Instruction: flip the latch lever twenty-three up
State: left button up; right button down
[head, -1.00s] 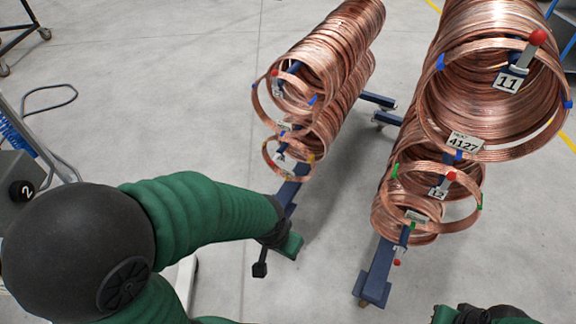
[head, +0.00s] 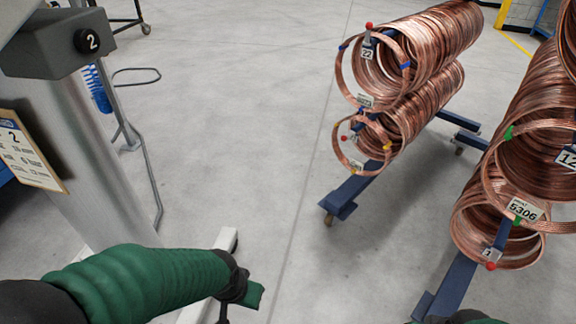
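On the middle rack, the upper copper coil (head: 440,40) has a latch lever marked 22 (head: 367,42), standing up with its red knob on top. Below it, the smaller coil (head: 425,108) has another latch lever, whose red knob (head: 344,138) points to the left. Its number cannot be read, so I cannot confirm it is twenty-three. My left gripper (head: 238,300) is at the bottom, left of and nearer than the rack, touching no coil; its finger opening is unclear. Only a sliver of my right gripper (head: 472,317) shows at the bottom edge.
Another coil rack (head: 530,190) stands at right, with a tag reading 5306 and a lever marked 12. The middle rack's blue foot (head: 345,195) juts forward. Open floor lies between post and rack.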

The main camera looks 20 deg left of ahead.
aim_at(344, 138)
jog(key=i+j+z, duration=0.15)
jog(key=i+z, duration=0.35)
jog(key=i+j+z, duration=0.3)
jog(key=z, duration=0.15)
jog(key=i, duration=0.1)
